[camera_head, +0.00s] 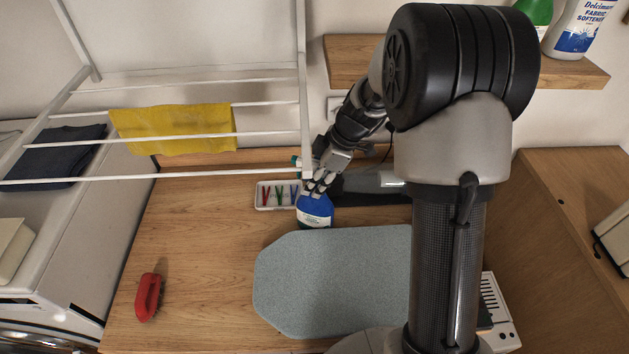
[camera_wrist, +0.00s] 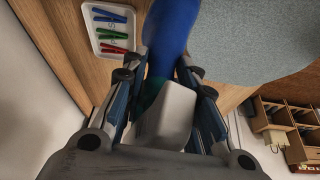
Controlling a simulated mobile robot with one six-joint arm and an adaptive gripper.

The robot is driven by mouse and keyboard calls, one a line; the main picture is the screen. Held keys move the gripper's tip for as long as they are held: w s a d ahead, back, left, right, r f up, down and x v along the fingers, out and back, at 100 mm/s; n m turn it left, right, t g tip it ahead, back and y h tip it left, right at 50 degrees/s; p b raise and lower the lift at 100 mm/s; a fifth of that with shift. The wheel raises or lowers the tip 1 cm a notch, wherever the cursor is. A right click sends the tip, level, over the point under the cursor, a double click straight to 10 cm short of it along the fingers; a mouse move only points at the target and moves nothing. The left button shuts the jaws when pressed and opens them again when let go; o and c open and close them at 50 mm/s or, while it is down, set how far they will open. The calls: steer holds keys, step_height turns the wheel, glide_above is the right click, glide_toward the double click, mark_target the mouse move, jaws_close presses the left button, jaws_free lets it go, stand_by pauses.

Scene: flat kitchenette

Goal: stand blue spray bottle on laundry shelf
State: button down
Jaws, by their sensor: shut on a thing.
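The blue spray bottle (camera_head: 315,210) stands on or just above the wooden counter, near its back. I cannot tell whether its base touches the wood. My gripper (camera_head: 318,182) is shut on its upper part from behind and above. In the wrist view the blue bottle (camera_wrist: 168,38) runs between the fingers of my gripper (camera_wrist: 160,85), with its pale spray head close to the palm. The laundry shelf (camera_head: 350,62) is a wooden board on the wall at the upper right. My arm hides part of it.
A white tray (camera_head: 263,196) of coloured pegs is beside the bottle. A grey ironing board (camera_head: 330,280) lies in front. A white drying rack (camera_head: 270,104) with a yellow cloth (camera_head: 175,130) hangs at left. A softener bottle (camera_head: 578,28) and a green bottle (camera_head: 537,12) occupy the shelf's right part.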

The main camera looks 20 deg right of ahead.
steer(key=shift+f, duration=0.1)
steer(key=c, duration=1.3)
jaws_free()
